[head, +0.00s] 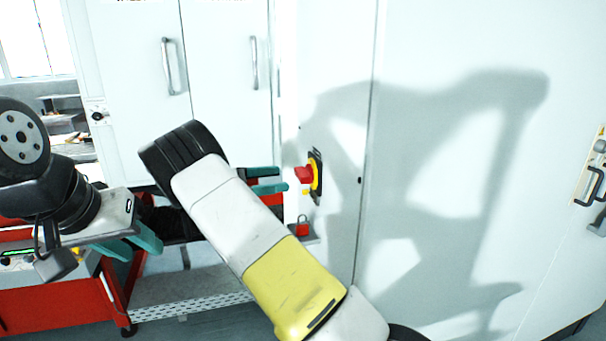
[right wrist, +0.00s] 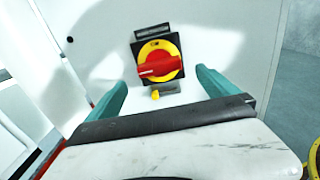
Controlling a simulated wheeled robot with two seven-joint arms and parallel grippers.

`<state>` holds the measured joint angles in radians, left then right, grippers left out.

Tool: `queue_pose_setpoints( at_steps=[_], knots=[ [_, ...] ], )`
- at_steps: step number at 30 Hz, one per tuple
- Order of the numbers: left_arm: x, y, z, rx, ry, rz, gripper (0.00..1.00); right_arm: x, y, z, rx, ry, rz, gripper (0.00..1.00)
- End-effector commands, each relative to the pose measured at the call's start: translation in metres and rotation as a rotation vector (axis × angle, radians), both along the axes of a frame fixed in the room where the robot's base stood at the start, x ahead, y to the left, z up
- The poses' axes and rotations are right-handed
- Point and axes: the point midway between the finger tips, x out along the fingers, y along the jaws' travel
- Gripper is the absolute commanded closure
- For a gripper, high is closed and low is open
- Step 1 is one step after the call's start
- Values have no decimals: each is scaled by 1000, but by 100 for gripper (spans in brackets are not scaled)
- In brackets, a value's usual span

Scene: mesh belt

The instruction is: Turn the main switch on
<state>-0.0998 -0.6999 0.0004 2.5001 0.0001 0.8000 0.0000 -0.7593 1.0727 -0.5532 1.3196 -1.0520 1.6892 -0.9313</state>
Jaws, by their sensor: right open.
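The main switch is a red knob (head: 303,174) on a yellow disc and black plate, mounted on a white cabinet panel. In the right wrist view the red knob (right wrist: 158,66) lies nearly horizontal, slightly tilted. My right gripper (head: 268,180) is open in front of the switch, just left of it in the head view. In the right wrist view its teal fingers (right wrist: 162,83) stand apart on either side of the knob, with no visible contact. My left gripper (head: 137,244) hangs lower left, away from the switch, its teal fingers apart and empty.
A small yellow piece (right wrist: 155,95) sits below the knob. A red padlock-like object (head: 302,229) rests on a ledge below the switch. White cabinet doors with a handle (head: 174,66) stand left. A red cart (head: 60,308) stands lower left. The panel right of the switch is bare.

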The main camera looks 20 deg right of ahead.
Motion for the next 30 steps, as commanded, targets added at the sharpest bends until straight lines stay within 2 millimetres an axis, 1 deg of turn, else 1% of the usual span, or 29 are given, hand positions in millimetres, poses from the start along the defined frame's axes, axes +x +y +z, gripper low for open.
queue_pose_setpoints(
  at_steps=[2, 5, 12, 15, 18, 22, 29, 30],
  knots=[
    [0, 0, 0, 0, 0, 0, 64, 1, 1, 0, -9, 2, 4, 2],
    [0, 0, 0, 0, 0, 0, 64, 1, -8, 1, -12, 3, 2, 2],
    [0, 0, 0, 0, 0, 0, 64, 2, -47, 0, -11, 4, 0, 2],
    [0, 0, 0, 0, 0, 0, 64, 3, -61, 0, -10, 4, 2, 2],
    [0, 0, 0, 0, 0, 0, 64, 3, -70, 0, -9, 3, 3, 2],
    [0, 0, 0, 0, 0, 0, 64, 3, -75, 0, -9, 2, 4, 2],
    [0, 0, 0, 0, 0, 0, 64, 3, -76, 0, -9, 2, 4, 2],
    [0, 0, 0, 0, 0, 0, 64, 3, -76, 0, -9, 2, 4, 10]
  ],
)
